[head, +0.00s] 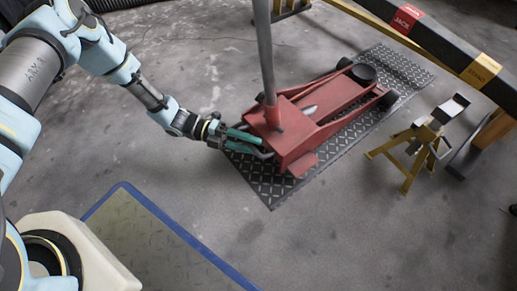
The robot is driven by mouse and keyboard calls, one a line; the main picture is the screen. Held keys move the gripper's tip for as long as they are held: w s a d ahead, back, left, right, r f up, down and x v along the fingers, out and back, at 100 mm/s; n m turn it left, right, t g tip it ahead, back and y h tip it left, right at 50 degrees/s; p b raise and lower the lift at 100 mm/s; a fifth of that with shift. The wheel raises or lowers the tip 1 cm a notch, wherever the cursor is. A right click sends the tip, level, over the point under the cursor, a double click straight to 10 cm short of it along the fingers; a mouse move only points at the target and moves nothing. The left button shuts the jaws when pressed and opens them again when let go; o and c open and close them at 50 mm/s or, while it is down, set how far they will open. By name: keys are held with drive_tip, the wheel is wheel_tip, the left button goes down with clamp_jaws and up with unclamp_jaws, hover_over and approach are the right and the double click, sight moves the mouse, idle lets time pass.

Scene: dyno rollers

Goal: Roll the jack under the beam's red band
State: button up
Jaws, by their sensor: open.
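The red floor jack (315,108) sits on a dark diamond-plate mat (268,190), its round saddle (363,73) toward the upper right. Its long grey handle rises out of the top of the view. My gripper (262,146) is open at the near left end of the jack, by a grey bar there; I cannot tell whether the fingers are around it or beside it. The dark beam (440,52) crosses the upper right. It carries a red band (407,18) marked JACK and a yellow band (480,70) marked STAND. The saddle appears apart from the red band.
A yellow jack stand (418,140) stands on the floor right of the mat, near the beam's support (480,145). A blue-edged mat (160,245) lies at the lower left. The concrete floor between the mats is clear.

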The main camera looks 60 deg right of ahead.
drive_tip(key=shift+x, duration=1.25)
drive_tip(key=shift+c, duration=0.4)
clamp_jaws()
